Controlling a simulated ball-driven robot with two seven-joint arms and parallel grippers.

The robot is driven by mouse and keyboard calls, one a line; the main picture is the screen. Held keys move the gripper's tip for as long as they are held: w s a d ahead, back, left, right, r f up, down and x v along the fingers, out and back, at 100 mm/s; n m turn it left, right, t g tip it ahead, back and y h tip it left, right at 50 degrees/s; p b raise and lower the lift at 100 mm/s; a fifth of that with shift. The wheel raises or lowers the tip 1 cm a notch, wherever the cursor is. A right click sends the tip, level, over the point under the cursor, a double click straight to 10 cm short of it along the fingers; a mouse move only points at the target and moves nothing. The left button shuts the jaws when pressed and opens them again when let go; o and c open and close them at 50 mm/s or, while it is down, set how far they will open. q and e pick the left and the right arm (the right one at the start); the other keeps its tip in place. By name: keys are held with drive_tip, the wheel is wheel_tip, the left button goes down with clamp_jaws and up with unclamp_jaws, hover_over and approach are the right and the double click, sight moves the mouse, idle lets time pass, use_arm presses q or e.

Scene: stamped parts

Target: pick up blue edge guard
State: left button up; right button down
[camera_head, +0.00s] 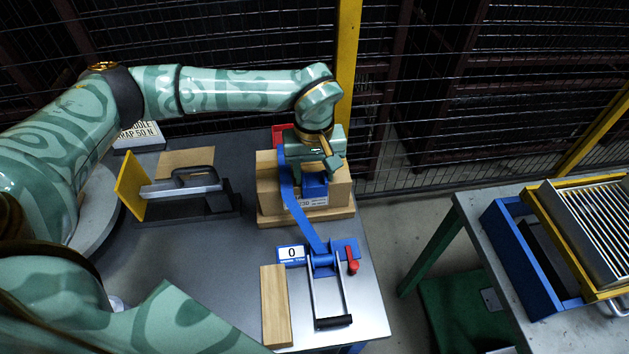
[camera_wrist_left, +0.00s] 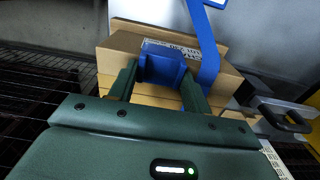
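The blue edge guard (camera_head: 315,186) sits on the upper edge of a cardboard box (camera_head: 341,188) at the back right of the grey table. My left gripper (camera_head: 312,163) is directly above it, pointing down. In the left wrist view the guard (camera_wrist_left: 163,62) lies between the two spread green fingers of my left gripper (camera_wrist_left: 158,80). The fingertips are close to its sides; I cannot tell whether they touch. The gripper hides part of the guard in the head view. My right gripper is not in view.
A blue strap (camera_head: 299,215) runs from the box to a tensioner tool (camera_head: 322,261) with a red lever. A wooden block (camera_head: 275,305) lies beside it. A yellow-faced fixture (camera_head: 130,186) stands left of the box. A second table with a blue crate (camera_head: 535,285) is at right.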

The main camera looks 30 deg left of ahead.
sight(314, 180)
use_arm(q)
drive_tip(key=shift+r, duration=0.6)
wheel_tip(314, 180, up, 3)
drive_tip(key=shift+s+f+p, duration=0.1)
drive_tip(key=shift+p, duration=0.75)
drive_tip(key=s+d+r+p, duration=0.3)
drive_tip(key=s+d+r, duration=0.2)
drive_tip(key=s+r, duration=0.4)
drive_tip(key=s, duration=0.4)
drive_tip(key=shift+w, duration=0.1)
